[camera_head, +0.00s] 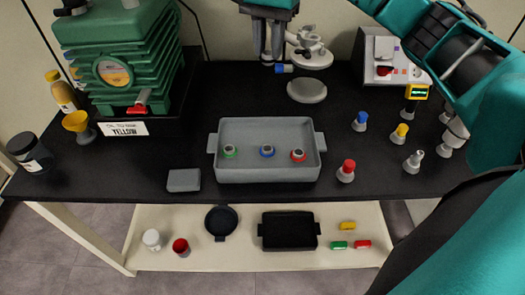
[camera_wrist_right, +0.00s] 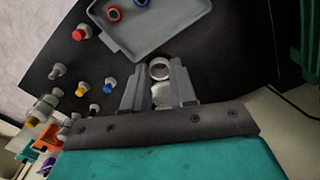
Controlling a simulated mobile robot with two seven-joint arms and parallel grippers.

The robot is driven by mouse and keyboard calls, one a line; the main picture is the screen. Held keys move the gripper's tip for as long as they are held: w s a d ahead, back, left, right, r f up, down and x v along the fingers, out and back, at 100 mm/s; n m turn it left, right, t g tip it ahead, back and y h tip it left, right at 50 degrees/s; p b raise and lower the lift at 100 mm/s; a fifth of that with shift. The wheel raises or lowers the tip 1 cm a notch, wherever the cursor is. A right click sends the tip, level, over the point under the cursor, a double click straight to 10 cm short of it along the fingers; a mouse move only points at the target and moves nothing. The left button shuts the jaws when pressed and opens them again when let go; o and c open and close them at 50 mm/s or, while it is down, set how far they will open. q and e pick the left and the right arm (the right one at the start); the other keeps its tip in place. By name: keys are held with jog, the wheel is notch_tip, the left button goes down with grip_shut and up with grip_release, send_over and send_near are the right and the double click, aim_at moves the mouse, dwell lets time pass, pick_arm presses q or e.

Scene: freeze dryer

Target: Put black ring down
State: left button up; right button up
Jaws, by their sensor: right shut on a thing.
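My right gripper (camera_head: 266,60) reaches down from the top of the head view over the back of the black table. In the right wrist view its two fingers (camera_wrist_right: 160,82) are close around a small pale ring-shaped thing (camera_wrist_right: 160,68), taken as the black ring; its colour does not read clearly as black. In the head view the held piece is small and mostly hidden by the fingers. A round grey disc (camera_head: 306,90) lies just right of and in front of the gripper. My left gripper is not in view.
A grey tray (camera_head: 265,174) holds green, blue and red rings. Red, blue, yellow and grey stoppers stand to its right. Metal fittings (camera_head: 312,52) stand close to the gripper. A green pump (camera_head: 120,60) is at left. Table between pump and tray is mostly clear.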

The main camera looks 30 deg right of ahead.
jog(key=shift+s+a, duration=0.15)
jog(key=shift+a, duration=0.05)
jog(key=shift+s+a+f, duration=0.1)
jog(key=shift+f, duration=0.25)
send_near(266, 135)
notch_tip(266, 135, down, 5)
jog(key=shift+f, duration=0.15)
jog(key=shift+f+b, duration=0.15)
jog(key=shift+b, duration=0.15)
jog(key=o, duration=0.8)
jog(key=shift+o, duration=0.2)
